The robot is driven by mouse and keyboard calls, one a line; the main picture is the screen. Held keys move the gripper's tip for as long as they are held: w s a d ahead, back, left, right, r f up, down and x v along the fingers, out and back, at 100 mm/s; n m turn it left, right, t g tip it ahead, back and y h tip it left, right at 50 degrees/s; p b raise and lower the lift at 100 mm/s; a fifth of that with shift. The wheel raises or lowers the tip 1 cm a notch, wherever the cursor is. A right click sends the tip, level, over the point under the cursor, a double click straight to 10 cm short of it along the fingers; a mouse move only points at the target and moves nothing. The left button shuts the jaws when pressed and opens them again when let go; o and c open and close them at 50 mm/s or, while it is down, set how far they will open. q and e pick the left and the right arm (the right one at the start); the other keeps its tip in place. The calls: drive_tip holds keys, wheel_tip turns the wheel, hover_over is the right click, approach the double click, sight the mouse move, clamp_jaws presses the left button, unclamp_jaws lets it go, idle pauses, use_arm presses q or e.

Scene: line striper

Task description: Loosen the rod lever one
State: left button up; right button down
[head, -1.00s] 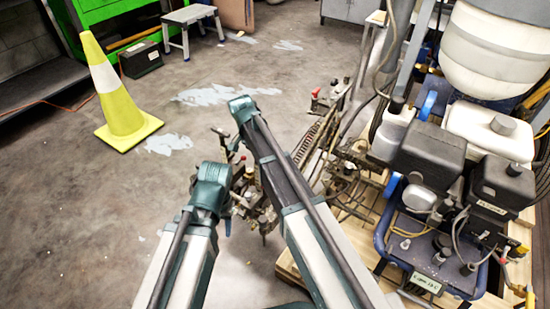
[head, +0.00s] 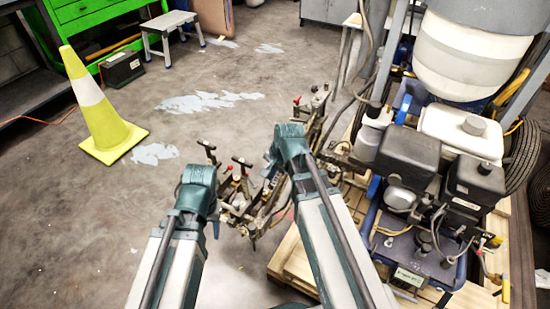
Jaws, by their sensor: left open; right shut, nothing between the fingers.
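The line striper's rod-and-clamp assembly (head: 240,195) stands in the middle, partly behind my arms. Small lever handles stick up from it: a dark one (head: 206,146) at its left and another (head: 241,161) just right of that. Two more levers with red parts, one at the left (head: 297,101) and one at the right (head: 323,88), stand farther back. I cannot tell which is rod lever one. My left arm ends in view just left of the assembly; my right arm crosses over its right part. Both grippers are hidden beneath the arms, so any contact with a lever cannot be seen.
The striper's engine (head: 408,158) and white tank (head: 460,133) fill the right side, above a wooden pallet (head: 290,258). A yellow cone (head: 100,115) stands on the floor at left. A grey step stool (head: 170,28) stands behind. The floor between is clear.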

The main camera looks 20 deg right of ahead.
use_arm(q)
drive_tip(key=shift+r+p, duration=2.25)
drive_tip(key=shift+r, duration=0.6)
use_arm(e)
drive_tip(key=shift+v, duration=3)
use_arm(q)
drive_tip(key=shift+d, duration=0.1)
drive_tip(key=shift+s+f, duration=0.1)
drive_tip(key=shift+s, duration=0.05)
use_arm(e)
drive_tip(key=shift+s+f, duration=0.1)
